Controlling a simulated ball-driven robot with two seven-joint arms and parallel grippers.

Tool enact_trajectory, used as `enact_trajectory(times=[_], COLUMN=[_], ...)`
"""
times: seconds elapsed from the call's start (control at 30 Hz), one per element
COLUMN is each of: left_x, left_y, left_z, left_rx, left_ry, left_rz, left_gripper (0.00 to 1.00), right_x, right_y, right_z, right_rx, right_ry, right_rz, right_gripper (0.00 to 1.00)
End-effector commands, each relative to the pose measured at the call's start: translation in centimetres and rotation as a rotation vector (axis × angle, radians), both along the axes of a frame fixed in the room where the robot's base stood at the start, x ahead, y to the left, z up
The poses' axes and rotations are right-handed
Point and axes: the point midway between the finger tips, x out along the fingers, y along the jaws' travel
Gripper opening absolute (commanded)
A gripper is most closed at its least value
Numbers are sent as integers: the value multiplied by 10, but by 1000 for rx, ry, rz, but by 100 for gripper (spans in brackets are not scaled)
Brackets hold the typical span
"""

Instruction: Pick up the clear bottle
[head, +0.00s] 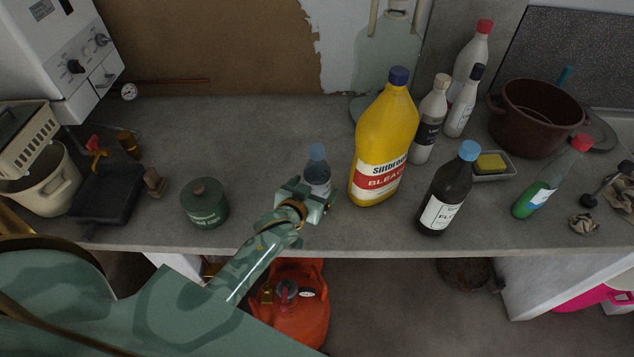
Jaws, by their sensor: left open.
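The clear bottle (317,172) has a blue cap and stands upright on the grey counter, left of the yellow bleach bottle. My left gripper (318,199) is at the bottle's lower part, on its near side. The gripper is open. It hides the base of the bottle, and I cannot tell whether the fingers touch it. My right gripper is not in this view.
The yellow bleach bottle (383,140) stands close on the right, with a dark bottle (447,190) beyond it. A green tin (205,203) stands to the left. The counter (262,130) behind the clear bottle is free. An orange container (303,305) sits below the counter edge.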

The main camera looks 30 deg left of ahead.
Motion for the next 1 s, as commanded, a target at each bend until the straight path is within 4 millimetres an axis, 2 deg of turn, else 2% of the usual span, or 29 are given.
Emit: enact_trajectory(times=[0.1,0.2,0.43,0.6,1.0], left_x=[18,26,27,27,27], left_y=[1,1,1,1,1], left_z=[-8,-11,-11,-11,-5], left_rx=[-1,0,0,-1,-2], left_ry=[-1,1,1,1,-1], left_rz=[-1,0,-1,-1,0], left_gripper=[86,86,86,39,38], right_x=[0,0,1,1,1], right_y=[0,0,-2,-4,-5], right_z=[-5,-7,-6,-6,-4], right_rx=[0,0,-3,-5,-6], right_ry=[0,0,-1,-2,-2], right_rz=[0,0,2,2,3], right_gripper=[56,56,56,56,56])
